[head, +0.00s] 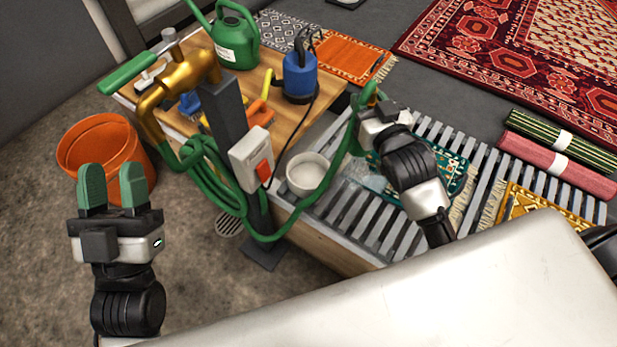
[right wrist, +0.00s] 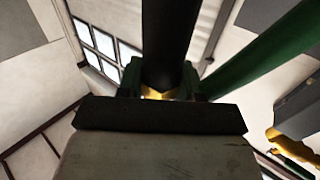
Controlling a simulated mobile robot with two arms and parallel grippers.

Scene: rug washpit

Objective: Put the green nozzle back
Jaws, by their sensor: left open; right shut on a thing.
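My right gripper (head: 368,95) is shut on the nozzle at the end of the green hose (head: 330,178). It holds it above the slatted rack, on the rack's left side. The nozzle is mostly hidden by the gripper in the head view. In the right wrist view a dark cylinder (right wrist: 168,45) stands between the fingers with a bit of brass at its base, and the green hose (right wrist: 262,50) passes on the right. The hose hangs in coils by the brass tap (head: 180,82) and the grey post (head: 225,115). My left gripper (head: 112,185) is open and empty, in front of the orange bucket.
The wooden bench (head: 325,97) bears a green watering can (head: 237,42) and a blue pump (head: 299,78). A white bowl (head: 306,174) sits near a switch box (head: 251,157). The slatted rack (head: 370,222) holds small rugs. An orange bucket (head: 105,145) stands at left. Rolled rugs (head: 560,165) lie at right.

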